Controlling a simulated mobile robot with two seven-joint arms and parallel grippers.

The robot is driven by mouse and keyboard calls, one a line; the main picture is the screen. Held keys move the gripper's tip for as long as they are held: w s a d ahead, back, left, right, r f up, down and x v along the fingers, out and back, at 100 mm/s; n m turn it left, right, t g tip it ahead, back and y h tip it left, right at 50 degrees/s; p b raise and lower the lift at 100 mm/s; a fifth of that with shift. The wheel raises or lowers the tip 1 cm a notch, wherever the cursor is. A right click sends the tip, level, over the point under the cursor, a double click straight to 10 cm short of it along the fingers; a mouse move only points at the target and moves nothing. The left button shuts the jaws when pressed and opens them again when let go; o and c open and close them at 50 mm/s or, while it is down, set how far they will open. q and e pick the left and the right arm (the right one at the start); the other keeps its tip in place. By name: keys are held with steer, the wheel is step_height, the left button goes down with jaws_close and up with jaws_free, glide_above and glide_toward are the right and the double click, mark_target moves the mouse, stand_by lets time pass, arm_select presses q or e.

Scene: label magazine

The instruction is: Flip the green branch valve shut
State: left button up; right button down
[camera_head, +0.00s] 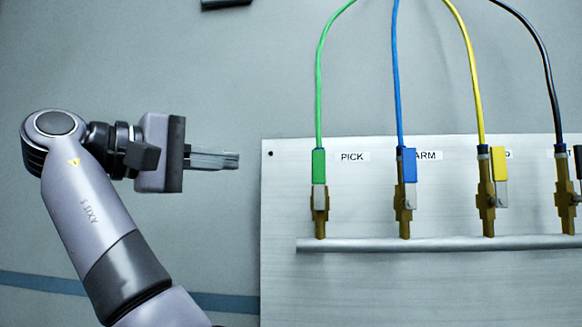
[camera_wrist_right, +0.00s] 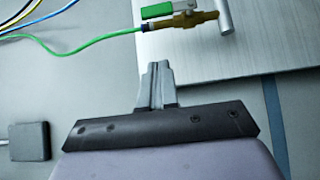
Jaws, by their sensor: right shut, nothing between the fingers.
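The green branch valve has a green-sleeved lever (camera_head: 318,166) on a brass body (camera_head: 319,212), beside the PICK label. The lever lies upright, in line with the green hose (camera_head: 319,80). In the right wrist view the green lever (camera_wrist_right: 157,11) and brass body (camera_wrist_right: 185,22) are at the top, beyond the fingertips. My right gripper (camera_head: 238,160) is shut and empty, left of the panel and apart from the lever. Its closed fingers (camera_wrist_right: 158,68) also show in the right wrist view. My left gripper is not in view.
Blue (camera_head: 409,165), yellow (camera_head: 499,163) and black (camera_head: 578,160) levers stand to the right on the same silver pipe (camera_head: 440,244). The white panel (camera_head: 285,290) carries them. Hoses run up from the valves. The wall between my gripper and the panel is clear.

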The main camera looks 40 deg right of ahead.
glide_toward(319, 167)
steer(key=w+d, duration=0.3)
steer(key=d, duration=0.2)
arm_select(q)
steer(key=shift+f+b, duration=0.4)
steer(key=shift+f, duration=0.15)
arm_select(e)
steer(key=shift+s+d+r, duration=0.15)
steer(key=shift+s+d, duration=0.5)
steer(key=shift+s, duration=0.15)
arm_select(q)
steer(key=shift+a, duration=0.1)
arm_select(e)
steer(key=shift+d, duration=0.15)
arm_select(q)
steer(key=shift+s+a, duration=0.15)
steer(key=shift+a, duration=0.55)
arm_select(e)
steer(key=shift+s+r, duration=0.2)
steer(key=shift+s, duration=0.05)
